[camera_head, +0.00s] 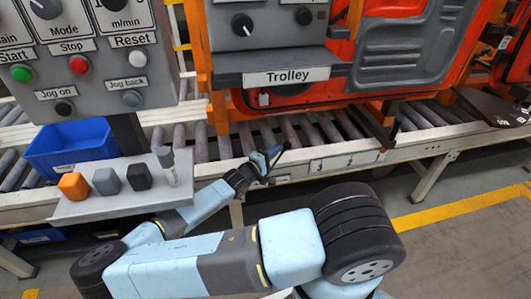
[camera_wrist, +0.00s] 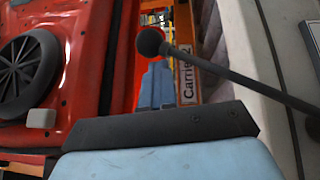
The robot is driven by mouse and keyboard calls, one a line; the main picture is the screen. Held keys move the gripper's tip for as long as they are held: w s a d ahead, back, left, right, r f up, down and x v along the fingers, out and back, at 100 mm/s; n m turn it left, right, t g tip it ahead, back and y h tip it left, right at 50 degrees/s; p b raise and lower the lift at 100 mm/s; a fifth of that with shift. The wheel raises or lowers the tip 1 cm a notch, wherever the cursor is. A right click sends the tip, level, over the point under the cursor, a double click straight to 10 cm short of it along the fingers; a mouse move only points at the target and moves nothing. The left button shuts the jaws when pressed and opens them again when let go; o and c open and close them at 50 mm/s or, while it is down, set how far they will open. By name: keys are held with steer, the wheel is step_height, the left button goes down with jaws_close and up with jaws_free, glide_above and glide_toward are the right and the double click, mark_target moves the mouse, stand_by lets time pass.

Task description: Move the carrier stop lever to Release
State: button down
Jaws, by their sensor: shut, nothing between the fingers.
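The carrier stop lever is a thin dark rod with a black ball knob (camera_wrist: 150,42) in the wrist view. The rod slants from the knob down to the right edge. My gripper (camera_wrist: 155,85) is shut and empty, its blue fingers just below the knob; whether they touch it I cannot tell. An orange plate with a partly hidden label starting "Carrie" (camera_wrist: 187,82) is right behind the fingers. In the head view my gripper (camera_head: 268,160) is at the conveyor's front rail, and it partly hides the lever area. No Release mark is readable.
A red door (camera_head: 420,45) stands on the roller conveyor (camera_head: 300,130). The grey Trolley panel (camera_head: 285,75) and a button box (camera_head: 85,65) are above and left. Floor at right is clear.

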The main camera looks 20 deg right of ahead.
steer(key=shift+s+d, duration=0.4)
steer(key=shift+d, duration=0.1)
steer(key=w+v, duration=0.1)
steer(key=v, duration=1.3)
steer(key=shift+s+a, duration=0.15)
steer(key=shift+a, duration=0.25)
